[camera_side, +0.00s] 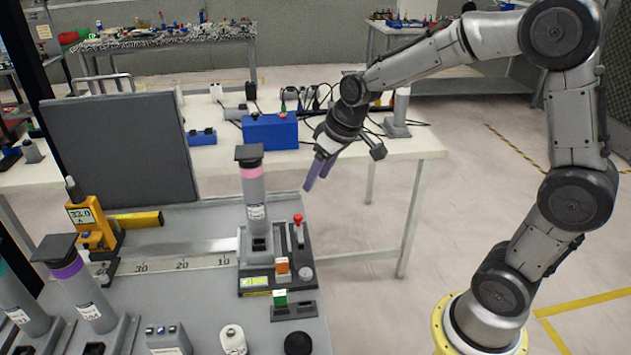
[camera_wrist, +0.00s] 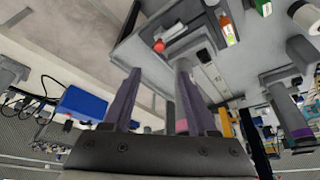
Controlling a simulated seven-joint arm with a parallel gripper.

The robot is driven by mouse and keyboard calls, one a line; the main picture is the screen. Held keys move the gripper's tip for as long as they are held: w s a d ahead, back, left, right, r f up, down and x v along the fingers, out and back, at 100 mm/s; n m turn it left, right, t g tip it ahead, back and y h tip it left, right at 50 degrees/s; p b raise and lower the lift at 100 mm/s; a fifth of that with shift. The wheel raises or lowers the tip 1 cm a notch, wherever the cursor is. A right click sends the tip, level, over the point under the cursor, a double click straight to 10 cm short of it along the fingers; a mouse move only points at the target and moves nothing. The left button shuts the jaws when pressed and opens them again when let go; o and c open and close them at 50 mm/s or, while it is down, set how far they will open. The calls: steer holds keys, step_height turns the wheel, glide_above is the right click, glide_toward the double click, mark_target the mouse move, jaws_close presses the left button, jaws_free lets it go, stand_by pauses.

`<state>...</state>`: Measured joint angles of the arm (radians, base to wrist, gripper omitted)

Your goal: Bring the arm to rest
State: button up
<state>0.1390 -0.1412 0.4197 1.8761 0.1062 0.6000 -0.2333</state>
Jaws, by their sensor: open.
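My gripper (camera_side: 318,172) hangs in the air to the right of the bench station, tilted down and to the left. Its two purple-grey fingers are apart with nothing between them. In the wrist view the gripper (camera_wrist: 158,95) shows both fingers spread, with the floor and bench edge beyond. A grey cylinder with a pink band and black cap (camera_side: 254,195) stands upright on a dark station (camera_side: 270,275), to the left of the gripper and apart from it. The station carries a red knob (camera_side: 298,218), an orange switch block and a small lit display.
More capped cylinders (camera_side: 80,285) stand at the front left. A yellow gauge (camera_side: 90,222) and a dark panel (camera_side: 120,150) stand on the grey bench. A blue box (camera_side: 270,131) sits on the white table (camera_side: 415,147) behind. Open floor lies right of the bench.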

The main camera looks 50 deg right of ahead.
steer(key=s+a+r+n+t, duration=0.1)
steer(key=s+a+r+t, duration=0.15)
steer(key=s+r, duration=0.65)
steer(key=s+a+f+m+g, duration=0.1)
steer(key=s+f, duration=0.2)
steer(key=s, duration=1)
steer(key=shift+s+a, duration=0.35)
steer(key=shift+s, duration=0.05)
